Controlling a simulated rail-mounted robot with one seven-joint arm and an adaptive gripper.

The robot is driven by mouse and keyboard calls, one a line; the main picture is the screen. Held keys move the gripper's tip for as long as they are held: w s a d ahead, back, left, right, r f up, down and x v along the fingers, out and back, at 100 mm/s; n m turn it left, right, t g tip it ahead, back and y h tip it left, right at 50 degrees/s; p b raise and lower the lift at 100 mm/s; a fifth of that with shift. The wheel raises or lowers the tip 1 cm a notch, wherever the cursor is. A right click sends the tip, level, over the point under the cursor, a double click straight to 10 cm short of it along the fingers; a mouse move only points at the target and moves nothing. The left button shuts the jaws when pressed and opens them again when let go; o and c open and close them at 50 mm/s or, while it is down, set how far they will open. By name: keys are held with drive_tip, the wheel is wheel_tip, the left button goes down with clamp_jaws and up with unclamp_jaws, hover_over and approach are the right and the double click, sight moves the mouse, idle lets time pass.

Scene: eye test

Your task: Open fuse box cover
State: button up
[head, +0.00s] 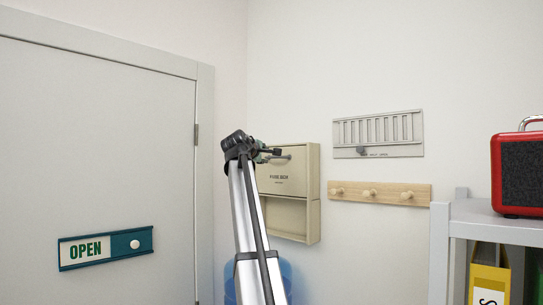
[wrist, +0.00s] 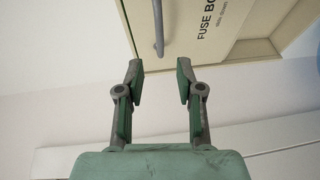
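The beige fuse box (head: 307,215) hangs on the wall in the middle of the head view. Its cover (head: 285,187), lettered in dark print, fills the upper part, and an open recess shows below it. The cover also shows at the top of the wrist view (wrist: 195,30). A grey bar handle (wrist: 158,28) is on the cover. My gripper (head: 272,154) is in front of the cover's upper part, beside the handle. In the wrist view my gripper (wrist: 159,67) is open and empty, with the handle's lower end just beyond and between the fingertips. Contact cannot be told.
A grey door with an OPEN sign (head: 105,248) is on the left. A vent panel (head: 378,134) and a wooden peg rail (head: 380,193) are right of the box. A shelf (head: 490,222) with a red radio (head: 520,170) stands far right. A blue container (head: 287,272) is below the box.

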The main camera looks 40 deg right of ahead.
sight(276, 171)
drive_tip(key=shift+p+x, duration=1.25)
drive_tip(key=shift+x, duration=3.4)
drive_tip(key=shift+a, duration=0.1)
clamp_jaws()
